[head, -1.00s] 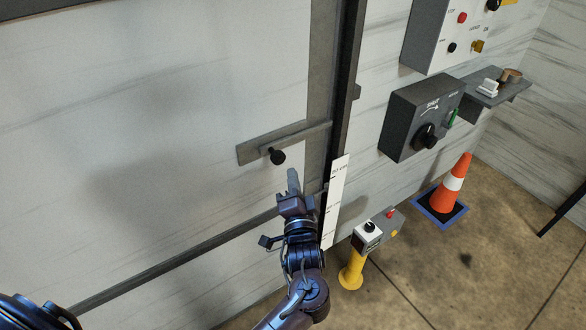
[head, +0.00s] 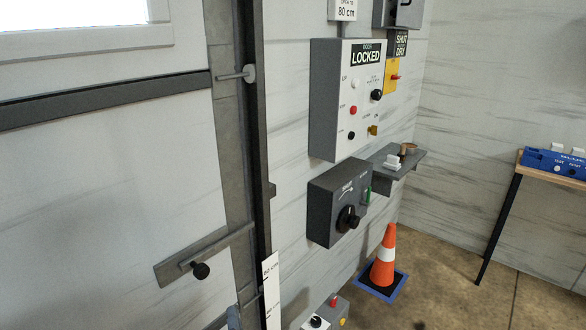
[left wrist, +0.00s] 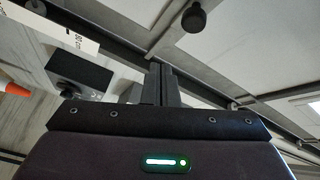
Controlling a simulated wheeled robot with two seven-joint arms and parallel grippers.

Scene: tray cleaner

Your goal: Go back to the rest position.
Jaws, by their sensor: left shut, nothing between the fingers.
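My left gripper (left wrist: 160,86) shows in the left wrist view with its fingers together and nothing between them. In the head view only its fingertips (head: 233,317) show at the bottom edge, below the door's latch bar (head: 215,252) with its black knob (head: 201,271). The knob also shows in the left wrist view (left wrist: 193,18), apart from the fingers. The rest of my left arm is below the head view. My right gripper is in neither view.
A large pale door (head: 100,190) fills the left. Right of its dark frame are a control panel reading LOCKED (head: 335,110), a dial box (head: 325,205) and a small shelf (head: 405,170). An orange cone (head: 385,258) stands on the floor; a table (head: 550,172) is at right.

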